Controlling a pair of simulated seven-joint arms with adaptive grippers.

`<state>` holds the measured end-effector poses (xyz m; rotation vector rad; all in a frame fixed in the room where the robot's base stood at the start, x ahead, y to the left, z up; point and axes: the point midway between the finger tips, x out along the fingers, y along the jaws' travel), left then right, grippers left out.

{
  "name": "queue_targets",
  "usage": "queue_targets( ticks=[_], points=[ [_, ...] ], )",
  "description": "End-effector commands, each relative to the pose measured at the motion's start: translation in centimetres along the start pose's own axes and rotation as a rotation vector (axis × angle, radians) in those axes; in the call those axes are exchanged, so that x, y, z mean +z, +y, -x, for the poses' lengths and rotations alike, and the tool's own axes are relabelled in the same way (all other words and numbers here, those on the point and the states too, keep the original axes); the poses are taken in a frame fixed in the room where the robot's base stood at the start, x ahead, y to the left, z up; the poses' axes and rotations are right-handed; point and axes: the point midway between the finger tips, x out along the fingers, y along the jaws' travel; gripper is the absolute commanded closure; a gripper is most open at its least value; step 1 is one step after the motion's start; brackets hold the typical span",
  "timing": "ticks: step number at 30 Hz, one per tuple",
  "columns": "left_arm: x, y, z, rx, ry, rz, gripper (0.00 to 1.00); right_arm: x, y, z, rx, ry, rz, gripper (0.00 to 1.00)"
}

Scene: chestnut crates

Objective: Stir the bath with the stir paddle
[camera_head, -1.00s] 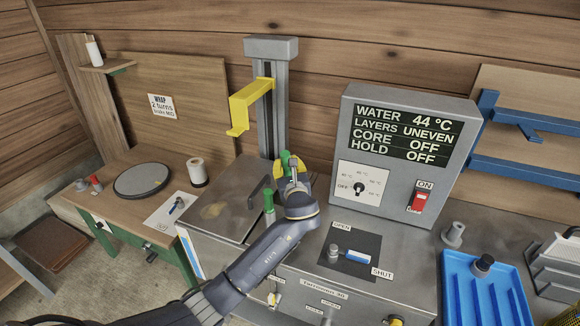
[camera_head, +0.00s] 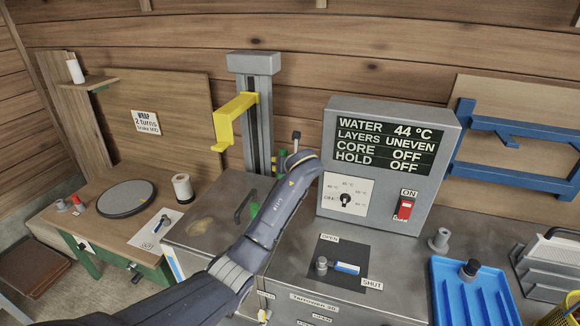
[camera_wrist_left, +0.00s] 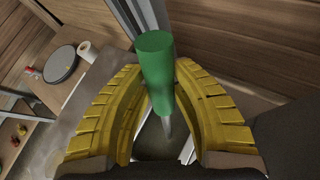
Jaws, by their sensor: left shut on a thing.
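The stir paddle has a green handle (camera_wrist_left: 155,62) and a thin grey shaft that points down, away from the left wrist camera. My left gripper (camera_wrist_left: 160,95) has its ribbed yellow fingers closed around this handle. In the head view, my forearm and wrist cover most of the gripper, and a bit of the green handle (camera_head: 282,155) shows behind them. The bath is in the steel bench unit (camera_head: 310,277); its opening is mostly hidden by my arm. Below the paddle shaft, the wrist view shows a dark grey area; I cannot tell whether the tip is in liquid. My right gripper is out of view.
A control box (camera_head: 390,165) reads WATER 44 °C, LAYERS UNEVEN. A grey column with a yellow bracket (camera_head: 233,120) stands behind my arm. A blue tray (camera_head: 450,300) is at right.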

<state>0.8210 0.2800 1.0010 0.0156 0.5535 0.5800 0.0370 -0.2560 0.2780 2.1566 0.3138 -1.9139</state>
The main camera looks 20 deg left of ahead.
Motion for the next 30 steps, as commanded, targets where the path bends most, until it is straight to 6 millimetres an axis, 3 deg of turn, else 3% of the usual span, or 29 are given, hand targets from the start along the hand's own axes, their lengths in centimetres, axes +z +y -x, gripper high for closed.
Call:
queue_targets(
  ticks=[5,16,17,21,23,30],
  points=[
    [-0.03,1.03,-0.75,0.018,0.024,-0.008,1.0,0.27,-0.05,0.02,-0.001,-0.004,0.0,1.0],
    [-0.04,1.18,-0.84,0.021,0.027,-0.009,1.0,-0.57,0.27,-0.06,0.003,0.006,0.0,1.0],
    [-0.04,1.18,-0.84,0.021,0.027,-0.009,0.73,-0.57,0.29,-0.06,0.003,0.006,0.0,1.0],
    [-0.03,1.12,-0.81,0.02,0.027,-0.008,0.57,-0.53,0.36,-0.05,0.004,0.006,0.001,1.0],
    [-0.02,1.09,-0.78,0.019,0.027,-0.008,0.5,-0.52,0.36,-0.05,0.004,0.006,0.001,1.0],
    [0.02,1.01,-0.7,0.017,0.026,-0.008,0.5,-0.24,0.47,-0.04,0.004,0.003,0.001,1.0]
  ],
)
